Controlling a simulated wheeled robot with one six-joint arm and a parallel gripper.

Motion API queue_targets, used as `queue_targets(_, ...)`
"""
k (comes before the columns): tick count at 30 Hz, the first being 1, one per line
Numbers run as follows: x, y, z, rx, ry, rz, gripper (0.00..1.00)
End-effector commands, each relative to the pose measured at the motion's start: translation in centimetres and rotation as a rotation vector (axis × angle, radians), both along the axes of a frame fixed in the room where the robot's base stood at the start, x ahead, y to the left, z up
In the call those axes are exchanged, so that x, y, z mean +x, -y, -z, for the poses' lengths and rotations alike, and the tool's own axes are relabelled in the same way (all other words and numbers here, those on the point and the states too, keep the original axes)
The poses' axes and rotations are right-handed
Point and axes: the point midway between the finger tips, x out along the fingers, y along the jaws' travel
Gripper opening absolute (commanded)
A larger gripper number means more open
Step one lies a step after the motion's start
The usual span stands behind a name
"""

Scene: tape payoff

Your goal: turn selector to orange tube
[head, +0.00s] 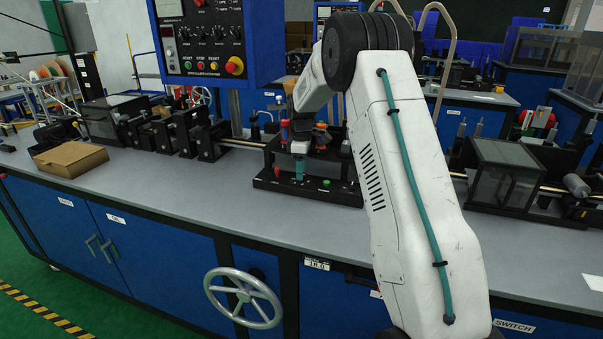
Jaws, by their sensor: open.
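A black tube station (312,188) stands mid-bench, with a row of small knobs or lights along its front ledge. An orange-topped tube (322,134) stands in it, and a red-and-blue tube (284,132) is to its left. My gripper (300,155) points down at the front of the station, between and just in front of these tubes. It is open. A small teal piece (300,171) shows right below it. I cannot tell whether this piece is the selector, or whether my gripper touches it.
Black roller units (190,130) stand to the left and a glass-covered box (505,170) to the right. A cardboard box (70,158) lies at left. The front bench top (200,205) is clear. A handwheel (243,297) juts from the bench front.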

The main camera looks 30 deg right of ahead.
Motion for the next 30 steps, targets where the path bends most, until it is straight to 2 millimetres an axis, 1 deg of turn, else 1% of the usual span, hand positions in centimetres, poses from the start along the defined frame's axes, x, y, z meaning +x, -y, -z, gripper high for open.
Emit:
queue_targets(1, 0.0, 0.1, -1.0, -0.001, 0.003, 0.000, 0.50)
queue_targets(3, 0.1, 0.1, -2.4, -0.002, 0.004, 0.001, 0.50)
queue_targets(6, 0.0, 0.2, -3.9, -0.001, 0.001, 0.001, 0.50)
queue_targets(9, 0.0, 0.2, -5.2, -0.001, 0.001, 0.001, 0.50)
queue_targets(11, 0.0, 0.2, -5.7, -0.001, 0.001, 0.001, 0.50)
queue_targets(15, -0.1, 0.2, -6.0, 0.000, -0.001, 0.002, 0.50)
queue_targets(30, -0.1, 0.2, -6.0, 0.000, -0.002, 0.011, 0.50)
